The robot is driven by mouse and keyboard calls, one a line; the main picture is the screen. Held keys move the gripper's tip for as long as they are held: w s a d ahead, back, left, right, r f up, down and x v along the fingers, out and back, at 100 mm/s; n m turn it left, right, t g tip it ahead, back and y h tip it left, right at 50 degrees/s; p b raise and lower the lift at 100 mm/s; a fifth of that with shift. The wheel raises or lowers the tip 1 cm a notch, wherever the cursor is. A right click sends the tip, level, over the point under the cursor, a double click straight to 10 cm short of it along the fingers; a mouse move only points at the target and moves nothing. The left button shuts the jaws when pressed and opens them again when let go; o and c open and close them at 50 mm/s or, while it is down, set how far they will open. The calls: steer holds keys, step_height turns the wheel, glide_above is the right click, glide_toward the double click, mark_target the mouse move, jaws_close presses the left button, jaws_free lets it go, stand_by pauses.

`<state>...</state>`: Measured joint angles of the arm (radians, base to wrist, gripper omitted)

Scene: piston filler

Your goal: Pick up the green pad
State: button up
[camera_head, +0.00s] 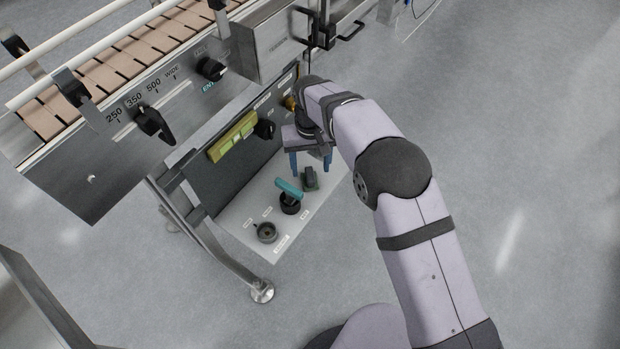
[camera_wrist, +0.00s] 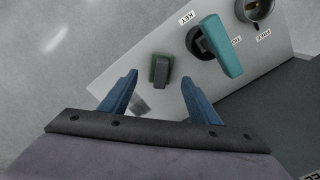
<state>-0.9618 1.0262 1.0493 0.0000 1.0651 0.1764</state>
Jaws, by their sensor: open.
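The green pad (camera_head: 310,180) is a small dark green block with a dark grey grip on top. It stands on the light grey shelf (camera_head: 243,226) below the control panel, and it also shows near the middle of the wrist view (camera_wrist: 153,66). My gripper (camera_head: 311,163) is open and empty above the pad. In the wrist view, its two blue fingers (camera_wrist: 159,78) are spread, one on the left and one on the right of the pad in the picture. I see no contact between fingers and pad.
A teal-handled piece (camera_head: 289,188) in a black round holder (camera_head: 290,205) stands close to the pad. A grey round cup (camera_head: 266,232) is farther along the shelf. The panel with knobs and a yellow-green strip (camera_head: 232,137) rises behind. The shelf edge near the pad borders open floor.

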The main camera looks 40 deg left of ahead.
mark_target(310, 174)
step_height(310, 174, down, 4)
steer(key=shift+s+f+b, duration=0.1)
steer(key=shift+f+b, duration=0.15)
steer(key=shift+b, duration=0.4)
steer(key=c, duration=1.2)
steer(key=shift+c, duration=0.2)
step_height(310, 174, up, 10)
steer(key=p, duration=0.2)
steer(key=shift+p, duration=0.4)
